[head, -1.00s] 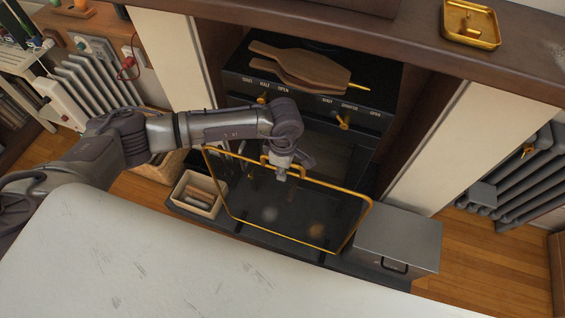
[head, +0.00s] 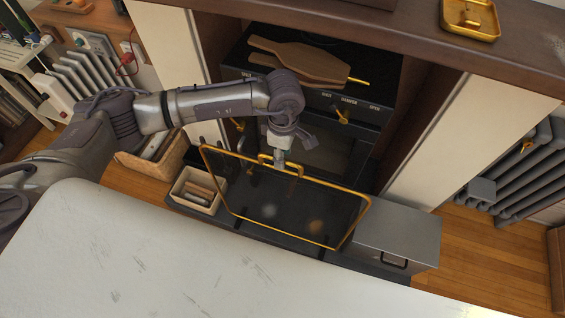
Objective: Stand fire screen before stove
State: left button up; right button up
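The fire screen (head: 285,208), a dark see-through panel in a thin gold frame with a gold top handle, is upright or slightly leaning over the dark hearth in front of the stove (head: 325,158). Whether its lower edge rests on the hearth is hard to tell from above. My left gripper (head: 280,163) is at the screen's top handle; its fingers look narrow and closed on the handle bar, though small in view. The black stove sits in its recess behind the screen, its lower front partly hidden by the screen and my arm. My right gripper is out of view.
A grey metal box (head: 398,240) stands close to the screen's right. A cream bin of logs (head: 197,190) and a wicker basket (head: 150,162) are at its left. A white worn surface (head: 150,260) fills the foreground.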

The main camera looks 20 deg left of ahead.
pick_arm(q)
notch_tip(320, 180, up, 6)
dwell(0.8)
